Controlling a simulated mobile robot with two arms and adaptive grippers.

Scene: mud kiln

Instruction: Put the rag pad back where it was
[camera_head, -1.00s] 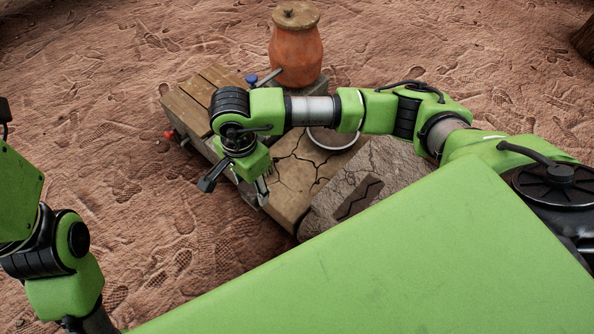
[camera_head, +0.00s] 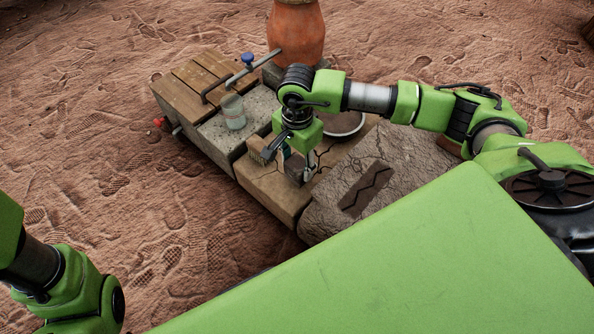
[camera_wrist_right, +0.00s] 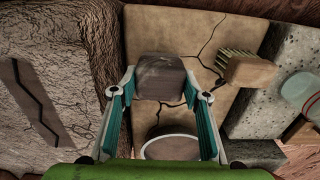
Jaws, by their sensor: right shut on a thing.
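The rag pad, a small grey-brown block (camera_wrist_right: 160,77), sits between the fingertips of my right gripper (camera_wrist_right: 161,92) in the right wrist view. In the head view, my right gripper (camera_head: 296,160) points down over the near part of the cracked tan slab (camera_head: 268,187), with the dark pad (camera_head: 294,169) at its tips. The gripper is shut on the pad. I cannot tell whether the pad touches the slab. My left arm shows at the lower left of the head view, but its gripper is out of view.
A bristle brush (camera_wrist_right: 249,71) lies beside the pad. A round bowl (camera_head: 343,125) stands behind my right gripper. A glass jar (camera_head: 233,112) stands on the grey block to the left. A rough stone (camera_head: 400,170) with a zigzag-marked strip (camera_head: 366,188) lies to the right. A clay pot (camera_head: 297,35) stands behind.

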